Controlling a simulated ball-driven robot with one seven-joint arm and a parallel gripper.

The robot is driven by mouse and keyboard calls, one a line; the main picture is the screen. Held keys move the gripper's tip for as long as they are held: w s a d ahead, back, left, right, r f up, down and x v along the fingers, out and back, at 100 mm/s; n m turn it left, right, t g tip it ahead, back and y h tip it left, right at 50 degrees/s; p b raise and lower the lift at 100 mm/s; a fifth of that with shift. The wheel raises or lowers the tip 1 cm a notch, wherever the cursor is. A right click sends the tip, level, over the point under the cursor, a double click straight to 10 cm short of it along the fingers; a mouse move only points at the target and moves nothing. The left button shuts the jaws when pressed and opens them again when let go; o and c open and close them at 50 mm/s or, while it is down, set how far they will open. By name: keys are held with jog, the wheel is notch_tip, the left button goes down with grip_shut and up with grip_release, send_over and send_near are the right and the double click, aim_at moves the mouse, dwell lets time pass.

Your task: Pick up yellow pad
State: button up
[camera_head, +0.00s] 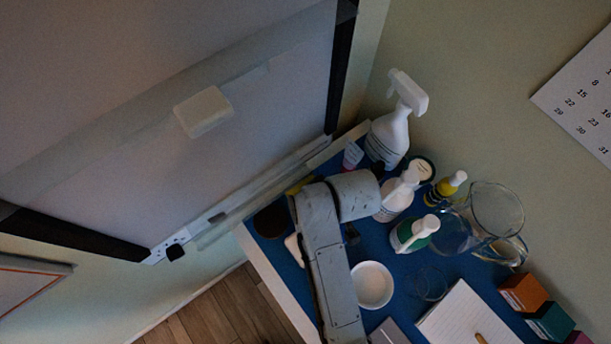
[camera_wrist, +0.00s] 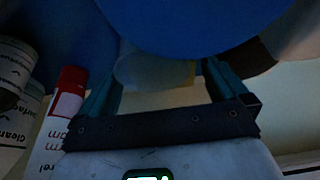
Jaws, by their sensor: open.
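A small yellow patch (camera_head: 300,185), which may be the yellow pad, shows at the left end of the blue tabletop (camera_head: 408,262), mostly hidden behind my arm. In the wrist view my gripper (camera_wrist: 160,82) is open. A pale rounded thing with a yellow edge (camera_wrist: 188,72) shows between and beyond its fingers; I cannot tell for sure that it is the pad. No contact with the fingers can be made out. My gripper's fingers are hidden in the head view.
Bottles crowd the back, including a white spray bottle (camera_head: 390,135) and a green-labelled pump bottle (camera_head: 415,235). A large dark-blue round shape (camera_wrist: 195,22) fills the top of the wrist view.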

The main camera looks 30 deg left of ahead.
jog(key=shift+a+f, duration=0.2)
jog(key=shift+f, duration=0.4)
jog(key=shift+c, duration=0.4)
jog(key=c, duration=0.7)
jog(key=shift+r, duration=0.1)
